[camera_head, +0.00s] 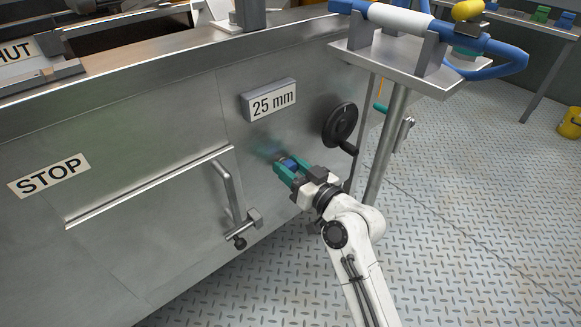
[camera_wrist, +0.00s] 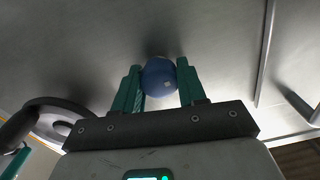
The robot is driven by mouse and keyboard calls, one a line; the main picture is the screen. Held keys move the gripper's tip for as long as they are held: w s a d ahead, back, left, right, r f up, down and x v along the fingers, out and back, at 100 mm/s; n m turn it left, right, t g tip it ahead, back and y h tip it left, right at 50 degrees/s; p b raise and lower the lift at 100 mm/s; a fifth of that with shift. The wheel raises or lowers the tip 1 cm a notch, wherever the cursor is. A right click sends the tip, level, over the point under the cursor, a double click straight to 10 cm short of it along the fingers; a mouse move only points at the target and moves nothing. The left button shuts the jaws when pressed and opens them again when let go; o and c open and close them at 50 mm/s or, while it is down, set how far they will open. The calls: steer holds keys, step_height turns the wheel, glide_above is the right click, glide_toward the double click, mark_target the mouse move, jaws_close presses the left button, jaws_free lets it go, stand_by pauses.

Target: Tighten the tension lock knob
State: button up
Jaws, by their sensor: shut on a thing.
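The tension lock knob is a small round blue knob (camera_head: 288,163) on the steel front panel, below the "25 mm" plate. My gripper (camera_head: 284,168) has teal fingers, one on each side of the knob. In the wrist view the blue knob (camera_wrist: 158,78) sits between the fingertips of my gripper (camera_wrist: 160,86), with a small pale mark on its face. The gripper is shut on it. The knob's mount on the panel is mostly hidden behind it.
A black handwheel (camera_head: 341,125) with a crank handle is right of the knob. The "25 mm" plate (camera_head: 269,100) juts out above. A post-mounted stand (camera_head: 395,65) is at the right. The patterned floor is open at right.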

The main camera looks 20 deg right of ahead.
steer(key=shift+c, duration=0.5)
steer(key=shift+m+p, duration=0.3)
steer(key=shift+m, duration=0.1)
steer(key=m+p, duration=0.2)
steer(key=m, duration=0.1)
steer(key=shift+d+r+m+p, duration=0.1)
steer(key=shift+r+m+p, duration=0.05)
steer(key=shift+m+p, duration=0.2)
steer(key=m+p, duration=0.2)
steer(key=m, duration=0.2)
steer(key=shift+d+m+p, duration=0.1)
steer(key=shift+m+p, duration=0.15)
steer(key=shift+p, duration=0.1)
steer(key=m+p, duration=0.3)
steer(key=m, duration=0.2)
steer(key=shift+d+f+m+p, duration=0.15)
steer(key=shift+m+p, duration=0.35)
steer(key=shift+m, duration=0.7)
steer(key=shift+a+f+m+p, duration=0.1)
steer(key=shift+f+m+p, duration=0.3)
steer(key=shift+m, duration=0.8)
steer(key=shift+r, duration=0.1)
steer(key=shift+d, duration=0.1)
